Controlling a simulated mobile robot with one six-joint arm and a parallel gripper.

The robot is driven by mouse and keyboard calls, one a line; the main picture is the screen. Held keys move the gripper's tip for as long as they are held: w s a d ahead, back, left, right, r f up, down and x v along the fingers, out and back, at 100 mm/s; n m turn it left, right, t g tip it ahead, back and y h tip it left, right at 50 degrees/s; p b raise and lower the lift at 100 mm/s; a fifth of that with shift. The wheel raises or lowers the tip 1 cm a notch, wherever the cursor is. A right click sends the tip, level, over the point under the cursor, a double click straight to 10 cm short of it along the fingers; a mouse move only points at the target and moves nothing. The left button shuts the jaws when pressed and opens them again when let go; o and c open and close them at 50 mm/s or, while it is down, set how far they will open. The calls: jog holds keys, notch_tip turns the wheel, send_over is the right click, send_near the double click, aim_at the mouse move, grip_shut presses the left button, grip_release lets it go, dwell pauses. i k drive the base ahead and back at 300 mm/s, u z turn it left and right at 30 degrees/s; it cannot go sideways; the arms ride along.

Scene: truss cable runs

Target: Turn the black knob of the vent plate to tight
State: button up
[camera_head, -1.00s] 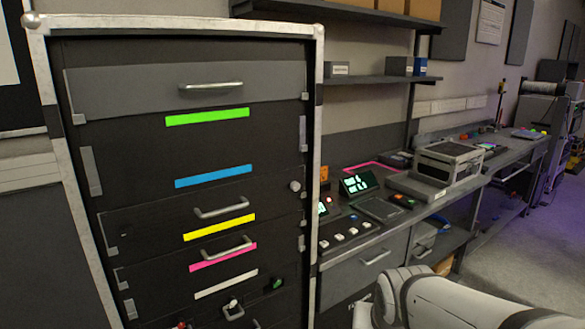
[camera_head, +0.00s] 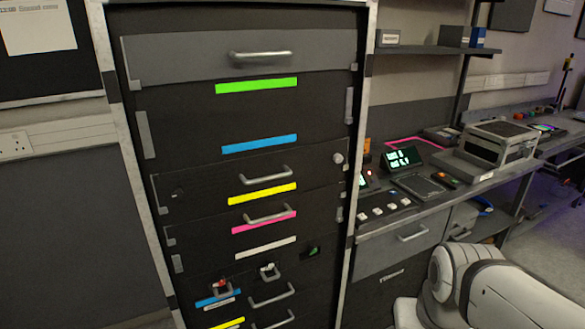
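No vent plate or black knob can be told apart for certain in the rack (camera_head: 364,130). A small dark fitting (camera_head: 178,193) sits at the left of a black panel in the rack, too small to make out. A pale round knob (camera_head: 338,158) is at the right of the same panel. Lower down are a green-marked control (camera_head: 312,251), a white-topped control (camera_head: 268,271) and a red-topped control (camera_head: 221,288). My white arm shows at the lower right, but my gripper is out of view.
The rack has a grey top drawer with a handle (camera_head: 261,56) and coloured label strips. To its right is a workbench with lit screens (camera_head: 403,159), small switches and a grey metal case (camera_head: 499,143). A wall socket (camera_head: 15,145) is at the left. Floor shows at the far right.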

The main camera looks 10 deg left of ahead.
aim_at(177, 193)
jog(key=z, duration=0.55)
jog(key=i, duration=0.9)
jog(key=u, duration=1.8)
